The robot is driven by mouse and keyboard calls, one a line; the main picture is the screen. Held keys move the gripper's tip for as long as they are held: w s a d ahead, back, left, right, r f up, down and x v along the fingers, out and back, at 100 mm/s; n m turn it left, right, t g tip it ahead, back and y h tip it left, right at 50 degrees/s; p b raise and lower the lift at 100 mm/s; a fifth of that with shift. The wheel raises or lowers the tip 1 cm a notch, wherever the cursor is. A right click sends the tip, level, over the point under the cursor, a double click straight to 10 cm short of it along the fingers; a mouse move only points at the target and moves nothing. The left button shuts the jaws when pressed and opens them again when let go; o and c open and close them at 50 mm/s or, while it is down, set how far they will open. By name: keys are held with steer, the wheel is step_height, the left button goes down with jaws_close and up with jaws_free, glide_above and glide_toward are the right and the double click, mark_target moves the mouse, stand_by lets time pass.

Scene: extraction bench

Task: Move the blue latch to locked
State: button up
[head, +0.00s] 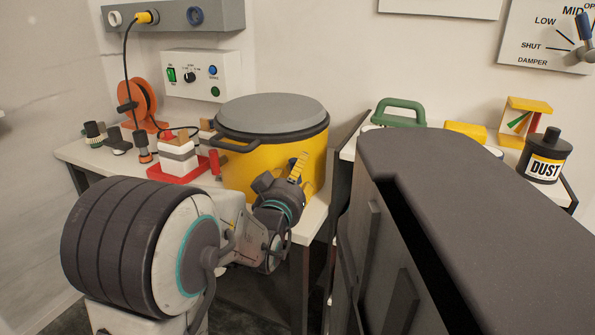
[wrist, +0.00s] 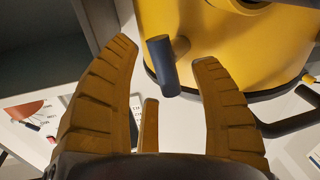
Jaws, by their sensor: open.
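In the wrist view the blue latch (wrist: 162,66) is a short dark blue bar sticking out from the side of the yellow drum (wrist: 210,45). My gripper (wrist: 166,56) is open, and its yellow-brown fingers appear on either side of the latch in the picture. I cannot tell how deep the latch lies between them, and no contact is clear. In the head view my gripper (head: 298,168) is at the front right of the yellow drum (head: 245,172), which has a grey lid (head: 270,112). The latch is hidden there.
The drum stands on a white bench (head: 110,165) with a red tray (head: 165,172) and an orange reel (head: 137,100) to its left. A dark grey cabinet (head: 480,190) fills the right foreground. Behind it are a green handle (head: 400,105) and a DUST bottle (head: 545,158).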

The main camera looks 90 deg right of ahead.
steer(key=shift+x, duration=0.95)
steer(key=shift+c, duration=0.3)
jaws_close()
